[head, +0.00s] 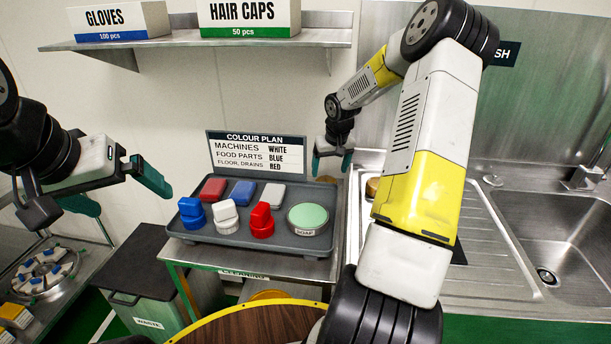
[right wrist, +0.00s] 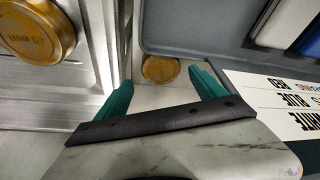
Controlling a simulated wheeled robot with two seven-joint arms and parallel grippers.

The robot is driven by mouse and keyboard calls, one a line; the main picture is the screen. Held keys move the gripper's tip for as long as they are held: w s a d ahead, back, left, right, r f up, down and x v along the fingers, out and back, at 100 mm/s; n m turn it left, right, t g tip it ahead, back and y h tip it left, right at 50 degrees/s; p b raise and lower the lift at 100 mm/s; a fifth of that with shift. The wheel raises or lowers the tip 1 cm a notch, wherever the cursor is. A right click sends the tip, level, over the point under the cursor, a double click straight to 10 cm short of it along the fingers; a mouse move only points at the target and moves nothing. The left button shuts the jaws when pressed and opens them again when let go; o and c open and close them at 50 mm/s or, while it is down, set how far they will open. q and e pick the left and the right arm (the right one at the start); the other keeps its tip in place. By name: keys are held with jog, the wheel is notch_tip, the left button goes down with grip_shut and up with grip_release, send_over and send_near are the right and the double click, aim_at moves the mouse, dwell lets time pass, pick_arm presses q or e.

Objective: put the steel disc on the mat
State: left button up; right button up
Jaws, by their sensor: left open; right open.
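No disc that I can surely call the steel disc shows. A brassy round disc (right wrist: 42,30) with raised marking lies on ribbed steel at the left of the right wrist view. A second brassy disc (right wrist: 160,69) shows beyond and between my right fingers, apart from them. My right gripper (head: 332,164) is open and empty, beside the sign at the tray's back right; it also shows in the right wrist view (right wrist: 160,78). A dark flat piece (head: 459,254), possibly the mat, lies on the drainboard, mostly hidden by my right arm. My left gripper (head: 117,190) is open and empty at left.
A grey tray (head: 240,238) holds coloured brushes, pads and a soap tin (head: 307,218). The colour plan sign (head: 258,155) stands behind it. A sink (head: 560,250) is at right. A round metal fixture (head: 45,272) with blue-white pieces sits lower left. A shelf with boxes is above.

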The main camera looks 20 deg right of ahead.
aim_at(327, 178)
jog(key=x, duration=0.6)
jog(key=shift+w+f, duration=0.1)
jog(key=shift+w, duration=0.2)
jog(key=shift+c, duration=0.4)
grip_shut()
